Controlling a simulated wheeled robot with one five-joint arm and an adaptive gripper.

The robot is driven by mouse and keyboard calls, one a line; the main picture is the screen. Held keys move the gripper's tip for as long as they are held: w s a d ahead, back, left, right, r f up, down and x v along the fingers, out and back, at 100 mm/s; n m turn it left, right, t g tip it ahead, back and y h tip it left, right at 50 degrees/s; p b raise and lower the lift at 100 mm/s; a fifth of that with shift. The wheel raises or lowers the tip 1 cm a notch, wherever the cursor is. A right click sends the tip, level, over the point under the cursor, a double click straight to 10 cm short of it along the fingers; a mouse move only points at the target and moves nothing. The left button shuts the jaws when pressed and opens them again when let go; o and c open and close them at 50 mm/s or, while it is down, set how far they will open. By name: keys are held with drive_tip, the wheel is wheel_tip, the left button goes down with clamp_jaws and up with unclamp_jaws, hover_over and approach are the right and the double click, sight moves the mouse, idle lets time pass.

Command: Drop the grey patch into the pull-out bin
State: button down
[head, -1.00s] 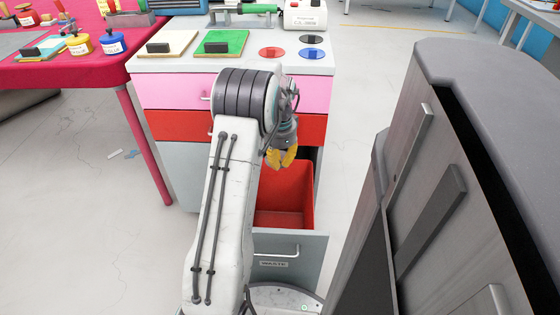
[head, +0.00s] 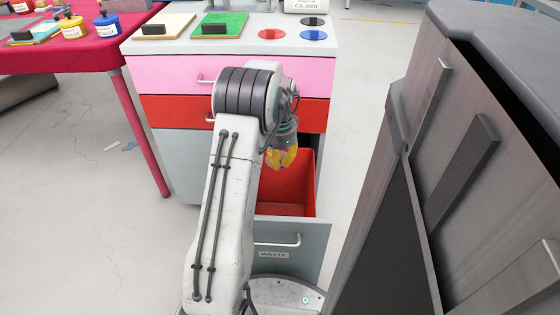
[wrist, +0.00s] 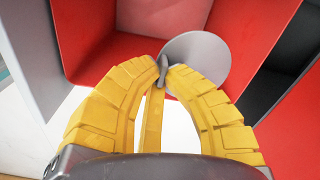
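The grey patch is a round grey disc (wrist: 208,54) with a small dark tab, seen in the wrist view. My gripper (wrist: 168,78) is shut on that tab with its yellow fingertips. In the head view my gripper (head: 281,158) hangs over the back part of the open pull-out bin; the patch cannot be made out there. The bin is a red box (head: 298,185) in a grey drawer front marked WASTE. Its red walls (wrist: 85,38) show around and behind the patch in the wrist view. The patch appears above the bin's floor.
The bin sits in a cabinet with pink (head: 170,75) and red (head: 170,110) shut drawers. Red, blue and dark discs lie on its top. A tall grey cabinet (head: 470,150) stands close on the right. A red-covered table (head: 80,55) is at left.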

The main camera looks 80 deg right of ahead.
drive_tip(key=c, duration=1.3)
unclamp_jaws()
drive_tip(key=shift+c, duration=0.2)
drive_tip(key=shift+r, duration=0.1)
wheel_tip(320, 180, up, 12)
